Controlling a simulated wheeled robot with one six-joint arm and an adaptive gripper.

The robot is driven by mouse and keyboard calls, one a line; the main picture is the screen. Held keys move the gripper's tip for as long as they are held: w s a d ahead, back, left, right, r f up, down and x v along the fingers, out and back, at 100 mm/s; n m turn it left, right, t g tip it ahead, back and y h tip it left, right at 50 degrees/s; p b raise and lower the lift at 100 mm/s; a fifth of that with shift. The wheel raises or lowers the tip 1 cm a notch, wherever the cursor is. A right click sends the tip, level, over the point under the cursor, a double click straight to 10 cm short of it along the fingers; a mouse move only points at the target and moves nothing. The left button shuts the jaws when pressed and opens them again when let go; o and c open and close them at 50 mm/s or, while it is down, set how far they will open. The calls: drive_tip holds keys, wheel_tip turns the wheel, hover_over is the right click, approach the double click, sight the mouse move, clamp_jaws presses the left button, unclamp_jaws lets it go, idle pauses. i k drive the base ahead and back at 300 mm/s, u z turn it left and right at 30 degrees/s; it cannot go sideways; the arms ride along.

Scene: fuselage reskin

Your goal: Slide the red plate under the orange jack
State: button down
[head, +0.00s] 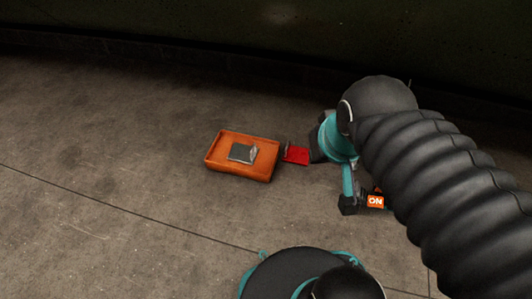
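The orange jack (227,143) is a low, flat orange block on the floor near the middle of the head view, with a small grey pad on top. The red plate (297,156) is a small flat red piece just to the right of the jack, close to its right side. A narrow gap or dark edge shows between them; I cannot tell if they touch. My gripper (316,151) is at the right end of the red plate, low near the floor. Its fingers are dark and mostly hidden by my arm, so I cannot see whether they grip the plate.
The grey concrete floor (110,180) is clear left of and in front of the jack, with thin seam lines. A dark wall or curved panel (200,35) runs along the back. My arm covers much of the right side.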

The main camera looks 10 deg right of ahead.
sight(294, 155)
drive_tip(key=u, duration=0.85)
drive_tip(key=k, duration=1.15)
drive_tip(key=u, duration=0.85)
drive_tip(key=i, duration=1)
drive_tip(key=z, duration=0.7)
drive_tip(key=i, duration=0.95)
drive_tip(key=z, duration=1.4)
drive_tip(key=i, duration=0.4)
drive_tip(key=z, duration=0.45)
